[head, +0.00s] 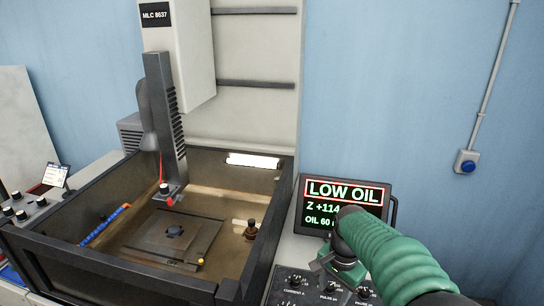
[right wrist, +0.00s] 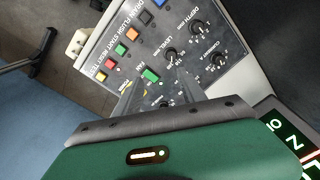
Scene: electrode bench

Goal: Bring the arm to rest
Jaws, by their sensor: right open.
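My right arm (head: 395,258), with a green sleeve, comes in from the lower right in the head view. Its right gripper (head: 338,268) is over the control panel (head: 288,291), in front of the screen (head: 313,214). In the right wrist view the two dark fingers of the gripper (right wrist: 157,93) are apart with nothing between them, above the panel (right wrist: 140,28). Whether the fingertips touch the panel cannot be told. My left gripper is not in view.
The screen reads LOW OIL, partly covered by my arm. An open machine tank (head: 60,262) stands at left, with a vertical head (head: 163,110), a plate (head: 150,240) and a small brown bottle (head: 251,230). Panel knobs (right wrist: 170,54) and coloured buttons (right wrist: 120,50) lie close by.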

